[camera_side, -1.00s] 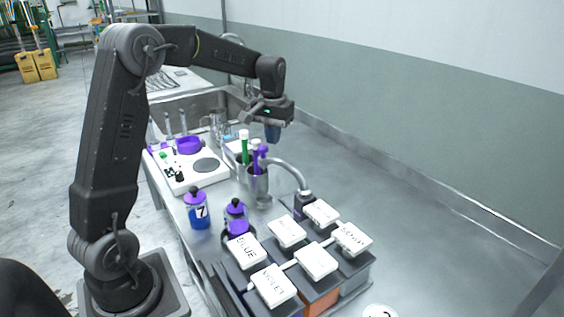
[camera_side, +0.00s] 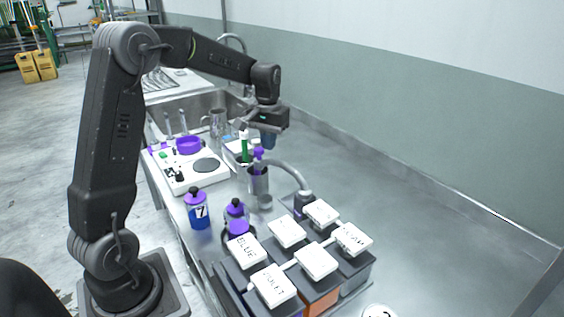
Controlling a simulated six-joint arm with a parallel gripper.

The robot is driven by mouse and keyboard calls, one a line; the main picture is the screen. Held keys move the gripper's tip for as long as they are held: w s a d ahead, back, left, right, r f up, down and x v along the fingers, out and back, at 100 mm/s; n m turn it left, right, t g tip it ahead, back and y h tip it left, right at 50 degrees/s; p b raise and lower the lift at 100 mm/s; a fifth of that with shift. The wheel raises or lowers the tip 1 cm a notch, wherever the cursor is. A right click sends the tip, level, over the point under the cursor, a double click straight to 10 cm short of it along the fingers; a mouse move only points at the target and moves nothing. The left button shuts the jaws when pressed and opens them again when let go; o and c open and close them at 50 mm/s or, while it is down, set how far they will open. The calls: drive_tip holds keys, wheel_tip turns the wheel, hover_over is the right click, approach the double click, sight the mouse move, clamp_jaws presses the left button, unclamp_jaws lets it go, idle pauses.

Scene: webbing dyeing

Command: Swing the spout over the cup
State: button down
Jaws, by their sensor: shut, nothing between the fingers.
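The spout (camera_side: 288,168) is a curved grey metal pipe. It rises from a dark upright body (camera_side: 303,203) behind the lidded boxes and arches left. Its free end is near a metal cup (camera_side: 259,186), but I cannot tell whether it is directly above it. The cup stands upright with purple-topped and green items at its mouth. A small, pale round piece (camera_side: 265,202) sits in front of the cup. My gripper (camera_side: 267,141) points down beyond the spout, apart from it. It is shut and empty, with its fingertips partly hard to make out.
Several white-lidded boxes (camera_side: 317,261) fill the near bench. Bottles with purple caps (camera_side: 197,210) stand left. A white hotplate (camera_side: 197,181) and a sink (camera_side: 190,101) lie farther back. Bare steel bench (camera_side: 420,190) is clear to the right.

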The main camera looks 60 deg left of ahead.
sight(258, 148)
drive_tip(key=shift+s, duration=0.6)
drive_tip(key=shift+s, duration=1.05)
drive_tip(key=shift+s+d, duration=0.2)
drive_tip(key=shift+s, duration=0.4)
drive_tip(key=shift+s+d, duration=0.15)
drive_tip(key=shift+s, duration=0.5)
drive_tip(key=shift+s+d, duration=0.2)
drive_tip(key=shift+s, duration=0.3)
drive_tip(key=shift+s+d, duration=0.2)
drive_tip(key=shift+s, duration=0.35)
